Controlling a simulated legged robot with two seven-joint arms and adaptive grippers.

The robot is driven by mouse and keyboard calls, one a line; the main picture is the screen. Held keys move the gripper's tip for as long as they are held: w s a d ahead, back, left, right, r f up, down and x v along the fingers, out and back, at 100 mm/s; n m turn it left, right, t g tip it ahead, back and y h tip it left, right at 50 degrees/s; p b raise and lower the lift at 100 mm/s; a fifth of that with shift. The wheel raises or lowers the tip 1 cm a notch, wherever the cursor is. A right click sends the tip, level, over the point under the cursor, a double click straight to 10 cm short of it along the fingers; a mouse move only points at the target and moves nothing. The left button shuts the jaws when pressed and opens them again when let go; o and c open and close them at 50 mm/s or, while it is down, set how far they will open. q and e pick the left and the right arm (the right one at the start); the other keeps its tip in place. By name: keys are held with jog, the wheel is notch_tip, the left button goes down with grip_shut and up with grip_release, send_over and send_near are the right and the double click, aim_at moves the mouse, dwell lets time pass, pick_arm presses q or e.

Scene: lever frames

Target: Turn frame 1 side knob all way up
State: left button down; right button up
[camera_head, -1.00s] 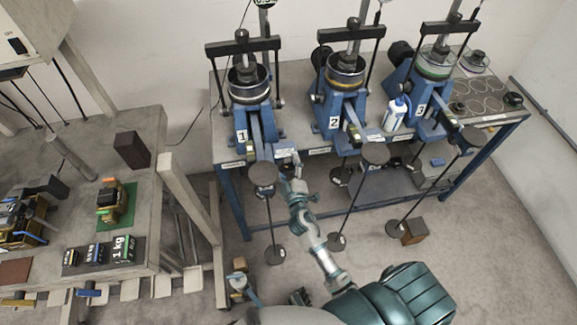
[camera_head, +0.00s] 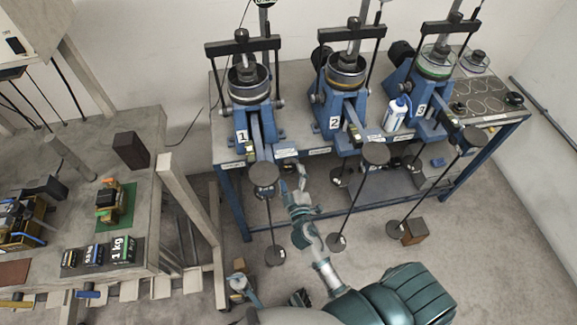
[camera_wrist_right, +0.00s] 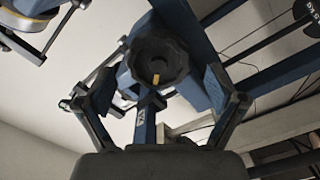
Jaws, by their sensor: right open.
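My right gripper (camera_head: 292,183) is below the table's front edge, just right of frame 1's round dark hanger plate (camera_head: 263,174). In the right wrist view a black lobed knob (camera_wrist_right: 157,58) with a yellow mark shows beyond the open fingers of my right gripper (camera_wrist_right: 160,92). The knob lies between the fingers in the picture; I see no grip on it. Frame 1's side knob cannot be made out in the head view.
Frame 2 (camera_head: 343,95) and frame 3 (camera_head: 428,90) stand to the right, with a white bottle (camera_head: 396,114) between them. Rods and weights hang in front of the blue table (camera_head: 228,195). A bench (camera_head: 152,130) stands left.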

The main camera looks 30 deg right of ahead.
jog(key=shift+v, duration=1.1)
